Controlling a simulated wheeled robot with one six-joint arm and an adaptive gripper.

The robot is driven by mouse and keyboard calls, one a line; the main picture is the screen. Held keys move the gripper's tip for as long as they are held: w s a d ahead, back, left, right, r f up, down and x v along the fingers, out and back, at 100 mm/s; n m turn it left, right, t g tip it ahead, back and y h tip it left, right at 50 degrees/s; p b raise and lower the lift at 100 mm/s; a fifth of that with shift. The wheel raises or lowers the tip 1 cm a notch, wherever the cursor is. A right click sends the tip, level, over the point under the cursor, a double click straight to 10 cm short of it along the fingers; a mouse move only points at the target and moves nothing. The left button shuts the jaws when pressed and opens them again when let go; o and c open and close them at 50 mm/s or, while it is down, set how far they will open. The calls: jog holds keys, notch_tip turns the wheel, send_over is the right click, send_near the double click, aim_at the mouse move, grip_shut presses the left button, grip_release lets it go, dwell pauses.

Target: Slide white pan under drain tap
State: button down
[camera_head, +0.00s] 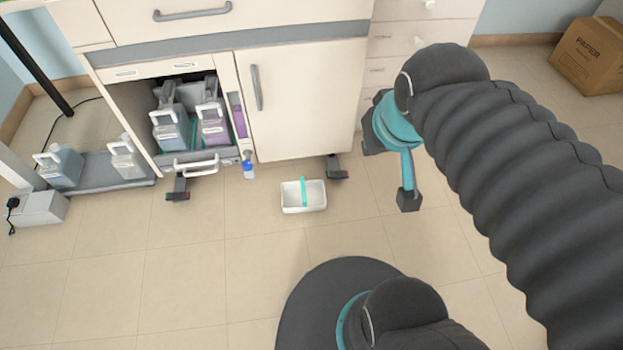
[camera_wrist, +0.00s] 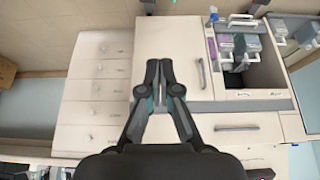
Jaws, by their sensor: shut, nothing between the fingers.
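The white pan (camera_head: 291,204) is a small rectangular tray with a teal strip across its middle. It sits on the floor in the head view, in front of the cabinet's right-hand door. The drain tap (camera_head: 248,168), with a blue lower end, hangs low at the cabinet's front, left of and behind the pan. The tap also shows at the top of the wrist view (camera_wrist: 213,14). The pan is apart from the tap and not under it. My gripper (camera_wrist: 159,70) is shut and empty in the wrist view, pointing toward the cabinet front.
The cabinet (camera_head: 300,100) stands on dark feet, one close behind the pan. An open bay left of the tap holds several bottles. A low grey platform (camera_head: 98,178) with jugs lies left. A cardboard box (camera_head: 590,55) is far right. Floor around the pan is clear.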

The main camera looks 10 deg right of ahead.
jog(key=w+d+f+n+g, duration=0.1)
jog(key=w+f+n, duration=0.15)
jog(key=w, duration=0.45)
jog(key=w+f+n+g, duration=0.1)
jog(key=w+f+n, duration=0.15)
jog(key=w, duration=0.45)
jog(key=w+d+f+n+g, duration=0.1)
jog(key=w+d+f+n, duration=0.15)
jog(key=w+f, duration=1.05)
jog(key=d+f+n+g, duration=0.1)
jog(key=f+n, duration=0.1)
jog(key=f, duration=1.3)
jog(key=w+f+n+b, duration=0.1)
jog(key=f+n, duration=0.2)
jog(key=f, duration=1.3)
jog(key=w+d+f+n+g, duration=0.1)
jog(key=f+n, duration=0.2)
jog(key=f, duration=1.2)
jog(key=shift+w+d+f+g, duration=0.2)
jog(key=shift+d+f+g, duration=0.1)
jog(key=shift+d, duration=0.05)
jog(key=shift+w+a+r, duration=0.1)
jog(key=shift+w+a, duration=0.05)
jog(key=shift+a, duration=0.45)
jog(key=shift+w+a+r, duration=0.1)
jog(key=shift+w+a, duration=0.05)
jog(key=shift+a, duration=0.45)
jog(key=shift+w+a+f, duration=0.1)
jog(key=shift+w+a, duration=0.1)
jog(key=shift+a, duration=0.55)
